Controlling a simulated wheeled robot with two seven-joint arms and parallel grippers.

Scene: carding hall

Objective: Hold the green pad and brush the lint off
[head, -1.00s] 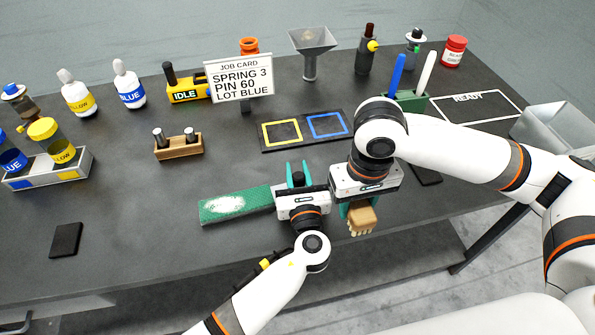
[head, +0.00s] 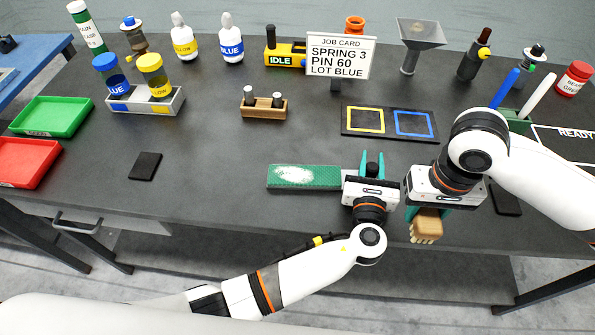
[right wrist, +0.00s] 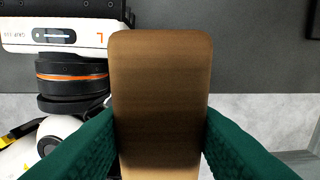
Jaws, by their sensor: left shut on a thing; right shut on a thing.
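The green pad (head: 322,178) lies on the dark table in the head view, with a whitish patch of lint (head: 292,174) on its left half. My left gripper (head: 371,164) is at the pad's right end, shut on it; the gripper body hides the grasped part. My right gripper (head: 426,214) is shut on a wooden brush (head: 428,222), with pale bristles showing at its lower end. The brush is right of my left gripper, near the table's front edge, apart from the pad. In the right wrist view the brush's brown wooden body (right wrist: 161,90) sits between the green fingers.
Behind the pad are a wooden holder (head: 263,109), a dark board with yellow and blue squares (head: 388,137) and a job card (head: 338,58). A dark flat block (head: 145,166), green tray (head: 50,101) and red tray (head: 40,150) lie left.

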